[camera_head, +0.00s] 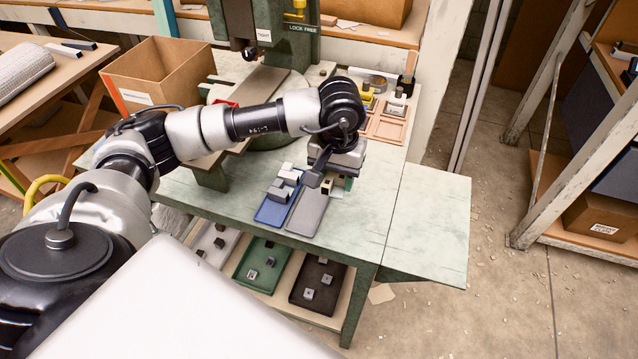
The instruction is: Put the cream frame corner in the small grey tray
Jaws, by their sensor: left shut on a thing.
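The small grey tray (308,212) lies on the green work table, just right of a blue tray, and its visible front part is bare. My left gripper (327,184) points down over the tray's far right end. It is shut on a small cream piece (337,188), which looks like the cream frame corner. The fingers and wrist hide part of the piece, and I cannot tell whether it touches the tray. My right gripper does not show.
The blue tray (270,212) holds several grey pieces. Salmon-coloured trays (392,130) lie behind my wrist. The fly press (265,40) and a cardboard box (160,75) stand at the back. More trays sit on the shelf below. The table's right part (430,215) is clear.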

